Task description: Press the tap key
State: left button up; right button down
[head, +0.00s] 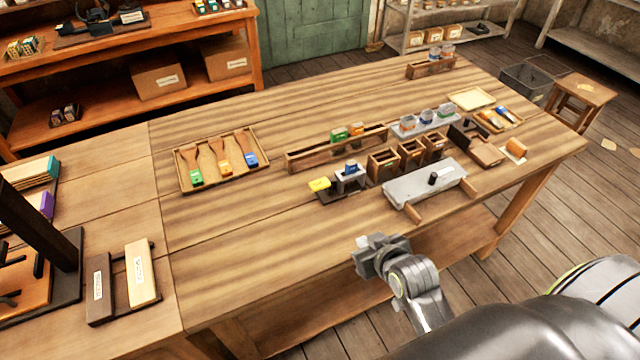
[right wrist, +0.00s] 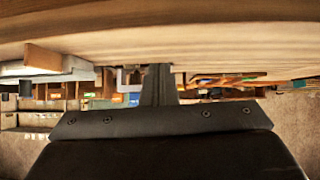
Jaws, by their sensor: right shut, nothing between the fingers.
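No part is clearly marked as the tap key, and I cannot tell which it is. A grey slab (head: 405,187) with a small black upright knob (head: 433,178) lies near the table's front edge. Left of it, a small grey stand with a blue top (head: 351,177) sits on a dark base beside a yellow block (head: 319,184). My right gripper (head: 368,253) is shut and empty, in front of the table edge, apart from these things. In the right wrist view the shut fingers (right wrist: 158,85) show below the table's wooden edge, touching nothing visible. My left gripper is out of view.
Small wooden boxes (head: 383,166), a long wooden rack (head: 320,155) and a tray of coloured brushes (head: 178,176) stand farther back on the table (head: 270,235). A dark post (head: 35,225) rises at the left. The table's front left middle is clear.

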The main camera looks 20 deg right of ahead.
jog(key=w+a+r+t+y, duration=0.1)
jog(key=w+a+r+t, duration=0.1)
jog(key=w+r+t, duration=0.3)
jog(key=w+r, duration=0.3)
jog(key=shift+w+a+r, duration=0.25)
jog(key=shift+w+a, duration=0.15)
jog(key=p, duration=0.2)
send_over(323, 187)
jog(key=s+a, duration=0.1)
notch_tip(323, 187, down, 2)
jog(key=f, duration=0.3)
jog(key=shift+w+a+f+p, duration=0.1)
jog(key=shift+w+a+p, duration=0.1)
jog(key=shift+p, duration=0.2)
jog(key=shift+s+f, duration=0.1)
jog(key=shift+f, duration=0.55)
